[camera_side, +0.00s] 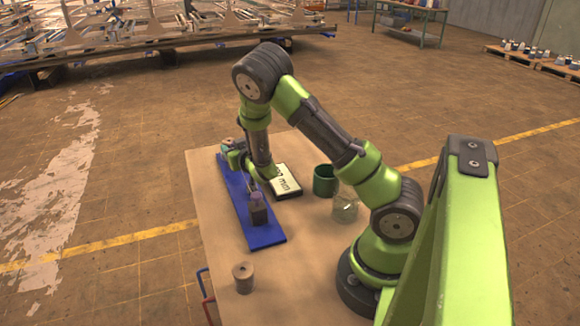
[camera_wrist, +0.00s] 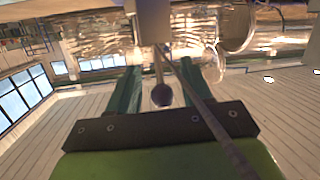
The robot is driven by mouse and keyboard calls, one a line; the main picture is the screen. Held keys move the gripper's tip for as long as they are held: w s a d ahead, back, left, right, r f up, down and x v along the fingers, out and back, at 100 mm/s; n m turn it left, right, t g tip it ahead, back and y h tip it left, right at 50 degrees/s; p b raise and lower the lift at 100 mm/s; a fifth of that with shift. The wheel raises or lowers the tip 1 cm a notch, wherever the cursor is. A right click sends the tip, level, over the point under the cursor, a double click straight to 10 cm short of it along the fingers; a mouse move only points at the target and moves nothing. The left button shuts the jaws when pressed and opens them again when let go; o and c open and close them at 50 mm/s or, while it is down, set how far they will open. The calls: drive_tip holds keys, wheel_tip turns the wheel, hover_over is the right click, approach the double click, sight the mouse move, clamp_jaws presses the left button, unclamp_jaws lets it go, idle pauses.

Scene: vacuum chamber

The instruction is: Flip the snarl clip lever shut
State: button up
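In the wrist view, a thin rod with a dark round knob (camera_wrist: 162,95), which looks like the clip lever, points toward me from a grey metal block (camera_wrist: 153,22). My gripper (camera_wrist: 168,75) has its two green fingers spread to either side of the rod. No contact between fingers and knob shows. In the side view, my gripper (camera_side: 233,157) is low over the far end of a blue board (camera_side: 265,237). A small dark block with a purplish top (camera_side: 258,212) stands on the board. The clip is too small to make out there.
A flat dark-framed panel with a white face (camera_side: 285,180), a green cup (camera_side: 325,181) and a clear glass vessel (camera_side: 345,209) are right of the board. A brown cylinder (camera_side: 243,277) stands near the front. The table (camera_side: 215,225) is bare left of the board.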

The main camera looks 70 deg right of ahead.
drive_tip(key=shift+s+a+r, duration=0.15)
drive_tip(key=shift+s+a, duration=0.15)
drive_tip(key=shift+s, duration=0.05)
drive_tip(key=s+a+r, duration=0.2)
drive_tip(key=s+r, duration=0.1)
drive_tip(key=r, duration=0.4)
drive_tip(key=shift+a+r, duration=0.15)
drive_tip(key=shift+r, duration=0.25)
drive_tip(key=shift+s, duration=0.1)
drive_tip(key=s+a+r+g+y, duration=0.2)
drive_tip(key=s+a+r+y, duration=0.3)
drive_tip(key=a, duration=0.5)
drive_tip(key=s+a+r+g+y, duration=0.1)
drive_tip(key=s+a+r+y, duration=0.4)
drive_tip(key=a, duration=0.4)
drive_tip(key=s+a+n+g+y, duration=0.1)
drive_tip(key=s+a, duration=0.3)
drive_tip(key=s, duration=0.5)
drive_tip(key=shift+s+f+n+g, duration=0.15)
drive_tip(key=shift+s+n+g, duration=0.2)
drive_tip(key=shift+n+g, duration=0.3)
